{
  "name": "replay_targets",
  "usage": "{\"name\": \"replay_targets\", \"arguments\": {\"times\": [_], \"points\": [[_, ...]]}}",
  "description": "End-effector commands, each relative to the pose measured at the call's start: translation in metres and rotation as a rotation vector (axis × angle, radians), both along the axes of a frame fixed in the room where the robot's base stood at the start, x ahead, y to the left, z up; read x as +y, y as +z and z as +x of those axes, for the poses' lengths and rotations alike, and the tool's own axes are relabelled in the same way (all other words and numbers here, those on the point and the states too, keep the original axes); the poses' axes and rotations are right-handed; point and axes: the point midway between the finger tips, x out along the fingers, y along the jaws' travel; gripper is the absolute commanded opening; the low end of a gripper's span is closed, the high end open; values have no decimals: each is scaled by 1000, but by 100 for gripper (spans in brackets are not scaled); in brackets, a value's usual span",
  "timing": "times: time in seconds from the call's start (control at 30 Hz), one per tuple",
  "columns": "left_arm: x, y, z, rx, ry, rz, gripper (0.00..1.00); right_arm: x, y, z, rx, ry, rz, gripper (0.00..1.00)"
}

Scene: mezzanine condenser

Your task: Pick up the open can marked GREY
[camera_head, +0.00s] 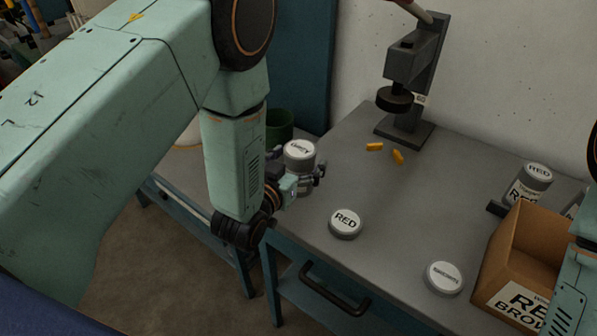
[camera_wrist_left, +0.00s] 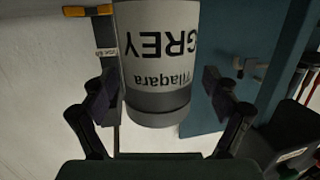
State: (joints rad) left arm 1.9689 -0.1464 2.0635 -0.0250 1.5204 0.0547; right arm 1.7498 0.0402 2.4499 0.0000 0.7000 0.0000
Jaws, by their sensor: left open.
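The can marked GREY (camera_head: 300,153) stands upright near the left edge of the grey table, with a white labelled disc on top. In the left wrist view the can (camera_wrist_left: 160,60) shows a pale label with upside-down lettering and a dark band. My left gripper (camera_head: 299,183) is open at the can. In the left wrist view its fingers (camera_wrist_left: 158,92) lie on either side of the can, with a visible gap on each side. Part of the can is hidden behind the gripper in the head view. My right gripper is out of view.
A disc marked RED (camera_head: 346,221) and another pale disc (camera_head: 443,277) lie near the table's front edge. A cardboard box (camera_head: 522,262) and a RED can (camera_head: 529,184) stand right. A press (camera_head: 405,90) stands behind two orange pieces (camera_head: 398,157). The table's middle is clear.

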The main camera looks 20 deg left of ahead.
Motion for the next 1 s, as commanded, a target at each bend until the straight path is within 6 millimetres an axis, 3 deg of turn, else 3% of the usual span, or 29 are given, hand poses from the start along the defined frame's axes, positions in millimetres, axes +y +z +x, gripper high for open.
{"name": "replay_targets", "arguments": {"times": [0.13, 1.0], "points": [[0, 0, 1, 0, 0, 0, 86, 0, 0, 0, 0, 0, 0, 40], [0, 1, 1, -3, 0, 0, 14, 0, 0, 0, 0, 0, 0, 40]]}}
